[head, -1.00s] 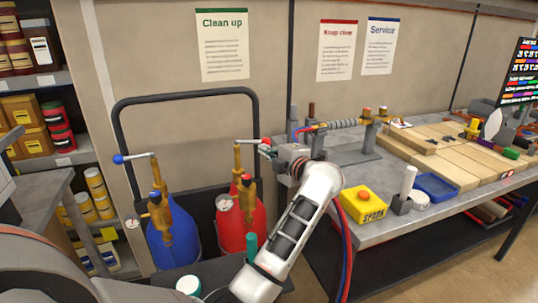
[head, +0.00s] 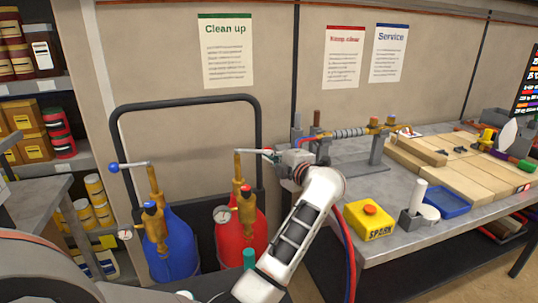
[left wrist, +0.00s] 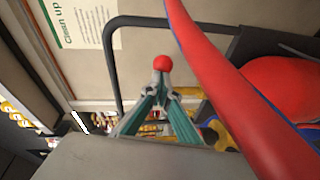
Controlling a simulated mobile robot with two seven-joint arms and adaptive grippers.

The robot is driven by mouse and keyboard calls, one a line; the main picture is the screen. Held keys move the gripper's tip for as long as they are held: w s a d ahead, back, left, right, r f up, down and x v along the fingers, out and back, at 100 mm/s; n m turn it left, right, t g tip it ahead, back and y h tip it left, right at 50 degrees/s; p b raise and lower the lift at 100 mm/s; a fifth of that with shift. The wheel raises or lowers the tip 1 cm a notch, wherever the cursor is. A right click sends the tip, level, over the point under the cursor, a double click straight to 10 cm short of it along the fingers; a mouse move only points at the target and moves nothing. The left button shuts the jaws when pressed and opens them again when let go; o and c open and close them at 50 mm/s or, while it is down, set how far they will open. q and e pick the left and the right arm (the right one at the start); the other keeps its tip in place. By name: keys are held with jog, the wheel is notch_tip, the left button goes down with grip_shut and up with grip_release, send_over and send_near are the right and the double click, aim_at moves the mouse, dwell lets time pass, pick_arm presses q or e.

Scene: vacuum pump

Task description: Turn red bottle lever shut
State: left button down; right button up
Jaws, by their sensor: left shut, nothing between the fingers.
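The red bottle (head: 230,240) stands in the cart beside the blue bottle (head: 172,245). Its lever (head: 252,151) sticks out to the right from the top of the brass valve (head: 238,170). My left gripper (head: 271,155) is at the lever's outer end and partly hides the knob there. In the left wrist view, the teal fingers (left wrist: 161,86) meet at their tips, with nothing between them. The red knob (left wrist: 162,63) shows just beyond the tips; I cannot tell whether they touch it. My right gripper is not in view.
The blue bottle's lever (head: 130,165) points left. A black cart frame (head: 185,98) stands behind the bottles. The workbench (head: 400,240) at right carries a yellow box (head: 369,222). A red hose (left wrist: 235,85) crosses close to the wrist camera.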

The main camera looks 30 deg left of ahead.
pick_arm(q)
jog(key=w+p, duration=0.1)
jog(key=w, duration=0.1)
jog(key=w+a+p, duration=0.1)
jog(key=w, duration=0.1)
jog(key=shift+w, duration=0.1)
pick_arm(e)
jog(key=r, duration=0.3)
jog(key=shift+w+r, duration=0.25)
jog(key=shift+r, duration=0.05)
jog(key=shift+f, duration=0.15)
pick_arm(q)
notch_tip(320, 180, up, 10)
